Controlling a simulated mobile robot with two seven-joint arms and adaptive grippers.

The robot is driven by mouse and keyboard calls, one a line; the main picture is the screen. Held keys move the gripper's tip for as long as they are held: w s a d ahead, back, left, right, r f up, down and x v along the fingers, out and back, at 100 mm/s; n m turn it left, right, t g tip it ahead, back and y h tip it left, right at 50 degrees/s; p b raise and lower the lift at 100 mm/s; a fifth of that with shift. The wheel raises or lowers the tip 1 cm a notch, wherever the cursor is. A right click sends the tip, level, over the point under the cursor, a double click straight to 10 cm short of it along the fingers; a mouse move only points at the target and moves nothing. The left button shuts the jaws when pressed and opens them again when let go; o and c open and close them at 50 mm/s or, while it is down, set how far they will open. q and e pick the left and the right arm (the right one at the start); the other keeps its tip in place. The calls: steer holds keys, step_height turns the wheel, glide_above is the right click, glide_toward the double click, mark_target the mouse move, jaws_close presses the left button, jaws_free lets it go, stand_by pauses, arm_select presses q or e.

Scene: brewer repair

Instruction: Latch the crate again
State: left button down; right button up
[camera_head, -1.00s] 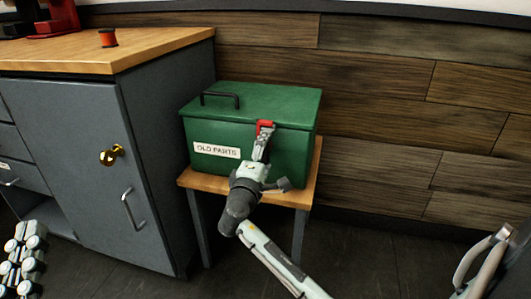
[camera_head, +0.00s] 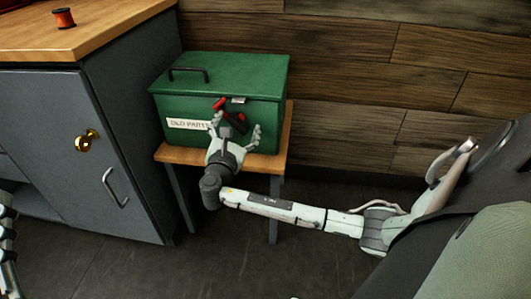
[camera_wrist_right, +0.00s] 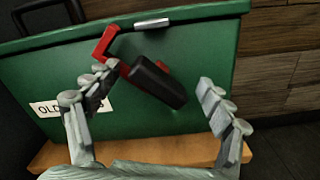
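The green crate (camera_head: 262,77) has its lid down and an "OLD PARTS" label (camera_head: 186,124) on its front. The red latch loop (camera_head: 221,103) with its black handle (camera_wrist_right: 157,83) is on the crate's front, tilted in the picture. The loop's upper end is beside the metal catch (camera_wrist_right: 139,24) at the lid edge; I cannot tell whether it is hooked. My right gripper (camera_head: 235,128) is open in front of the crate, its fingers apart on either side of the handle. A part at the left edge, probably my left gripper (camera_head: 8,238), is cut off.
The crate stands on a small wooden table (camera_head: 265,162) against the plank wall. A grey cabinet (camera_head: 130,120) with a brass knob stands close at left. A black handle (camera_head: 188,73) is on the crate lid. The floor in front is clear.

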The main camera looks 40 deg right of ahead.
steer(key=v, duration=0.8)
steer(key=s+a+f+m+g+y+p, duration=0.2)
steer(key=s+f+m+g+y, duration=0.5)
steer(key=s+f+m, duration=0.7)
steer(key=shift+s+a+f+y+p, duration=0.25)
steer(key=shift+s+f+y+p, duration=0.75)
steer(key=shift+f, duration=1.75)
